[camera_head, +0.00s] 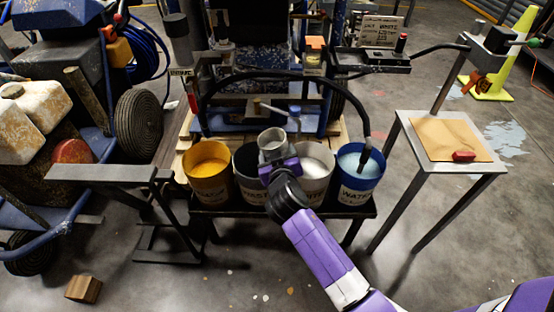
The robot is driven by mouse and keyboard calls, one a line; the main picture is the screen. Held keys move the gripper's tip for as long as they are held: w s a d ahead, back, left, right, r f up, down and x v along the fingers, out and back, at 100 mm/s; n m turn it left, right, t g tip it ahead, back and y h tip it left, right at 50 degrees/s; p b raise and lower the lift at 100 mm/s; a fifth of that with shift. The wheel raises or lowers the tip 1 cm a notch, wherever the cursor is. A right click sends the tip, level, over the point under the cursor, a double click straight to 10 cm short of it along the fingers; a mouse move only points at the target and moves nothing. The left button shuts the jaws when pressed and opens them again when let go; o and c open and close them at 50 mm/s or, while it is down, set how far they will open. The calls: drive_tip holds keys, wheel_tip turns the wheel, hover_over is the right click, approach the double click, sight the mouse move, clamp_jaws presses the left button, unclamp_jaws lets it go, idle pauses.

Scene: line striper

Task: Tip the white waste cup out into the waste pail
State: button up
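A pale grey-white cup (271,149) is at the end of my arm, above the row of pails, with its round mouth showing. It looks about upright. My gripper (278,166) is at the near side of the cup and appears shut on it; the fingertips are partly hidden. The dark waste pail (247,187), with its label partly readable, stands on the low bench just below and left of the cup. The cup overlaps the waste pail's right rim in this view. What the cup holds cannot be made out.
A yellow pail (208,178) stands left of the waste pail. A white pail (316,175) and a blue water pail (358,187) stand right. A black hose (366,120) arches over the pails. A side table (415,126) is right, a grey stand (112,173) left.

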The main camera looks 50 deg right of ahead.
drive_tip(key=shift+s+d+n+g+h, duration=0.3)
drive_tip(key=shift+d+n+h, duration=0.15)
drive_tip(key=shift+n, duration=0.55)
drive_tip(key=shift+s+d+n+g+h, duration=0.15)
drive_tip(key=shift+n+h, duration=0.15)
drive_tip(key=shift+n, duration=0.25)
drive_tip(key=shift+s+d+n+g+h, duration=0.15)
drive_tip(key=shift+n+h, duration=0.1)
drive_tip(key=shift+n, duration=0.3)
drive_tip(key=shift+f+n+h, duration=0.1)
drive_tip(key=shift+n+h, duration=0.6)
drive_tip(key=shift+n, duration=0.5)
drive_tip(key=shift+s+a+n, duration=0.15)
drive_tip(key=shift+n, duration=0.25)
drive_tip(key=shift+n+h+b, duration=0.4)
drive_tip(key=shift+n+b, duration=0.05)
drive_tip(key=shift+n, duration=0.25)
idle(2.3)
drive_tip(key=shift+a, duration=0.1)
idle(1.2)
